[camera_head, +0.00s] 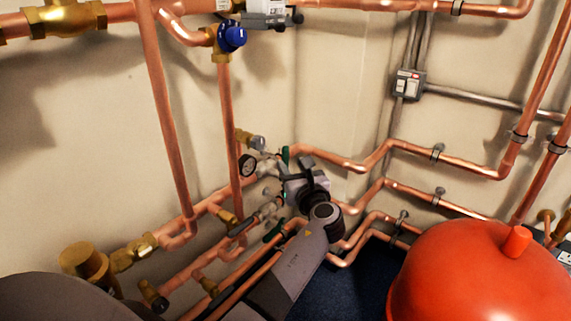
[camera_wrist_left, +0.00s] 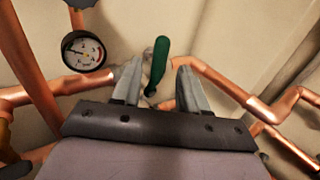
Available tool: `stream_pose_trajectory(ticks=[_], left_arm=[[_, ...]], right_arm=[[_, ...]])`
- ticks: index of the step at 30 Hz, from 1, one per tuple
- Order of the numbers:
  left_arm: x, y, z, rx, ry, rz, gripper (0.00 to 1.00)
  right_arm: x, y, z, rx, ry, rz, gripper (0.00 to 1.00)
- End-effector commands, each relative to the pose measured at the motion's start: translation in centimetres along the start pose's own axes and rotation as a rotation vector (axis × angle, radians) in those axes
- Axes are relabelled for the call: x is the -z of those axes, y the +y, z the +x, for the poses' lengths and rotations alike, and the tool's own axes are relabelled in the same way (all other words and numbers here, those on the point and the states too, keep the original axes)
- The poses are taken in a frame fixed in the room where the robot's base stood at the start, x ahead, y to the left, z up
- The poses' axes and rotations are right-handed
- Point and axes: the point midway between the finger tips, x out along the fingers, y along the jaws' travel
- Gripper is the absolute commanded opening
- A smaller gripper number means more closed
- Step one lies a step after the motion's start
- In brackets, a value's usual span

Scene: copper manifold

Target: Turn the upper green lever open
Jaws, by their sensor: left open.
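The upper green lever (camera_wrist_left: 157,64) stands almost upright and slightly tilted in the left wrist view. It appears between the two fingers of my left gripper (camera_wrist_left: 159,72), with visible gaps on both sides. The fingers are open and hold nothing. In the head view the upper lever (camera_head: 285,154) shows only as a small green piece beside my left gripper (camera_head: 274,168), partly hidden by the wrist. A lower green lever (camera_head: 273,230) sits below, near my forearm. Whether the fingers reach the lever's depth is hard to tell. My right gripper is not in view.
A round pressure gauge (camera_wrist_left: 83,51) is close left of the fingers. Copper pipes (camera_head: 335,159) run along both walls around the wrist. A red tank (camera_head: 470,275) stands at lower right. A blue-capped valve (camera_head: 232,37) is higher up. Some dark blue floor (camera_head: 355,287) shows free.

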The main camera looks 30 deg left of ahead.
Motion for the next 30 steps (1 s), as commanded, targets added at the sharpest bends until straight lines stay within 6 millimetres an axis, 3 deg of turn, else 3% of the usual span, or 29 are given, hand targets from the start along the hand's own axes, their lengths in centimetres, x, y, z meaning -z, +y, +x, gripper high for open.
stream_pose_trajectory(ticks=[10,22,23,26,30], left_arm=[[0.2,0.0,5.0,0.001,0.001,-0.003,0.43],[0.1,0.0,6.0,0.002,0.002,-0.004,0.43],[0.1,0.0,6.0,0.002,0.002,-0.004,0.37],[0.1,0.0,5.9,0.002,0.002,-0.004,0.04],[0.1,0.0,5.9,0.002,0.002,-0.004,0.0]], right_arm=[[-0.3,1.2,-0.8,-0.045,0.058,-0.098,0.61],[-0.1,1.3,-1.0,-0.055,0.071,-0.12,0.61],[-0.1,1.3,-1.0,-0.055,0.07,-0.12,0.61],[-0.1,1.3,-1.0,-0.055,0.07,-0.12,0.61],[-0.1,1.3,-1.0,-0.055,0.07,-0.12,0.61]])
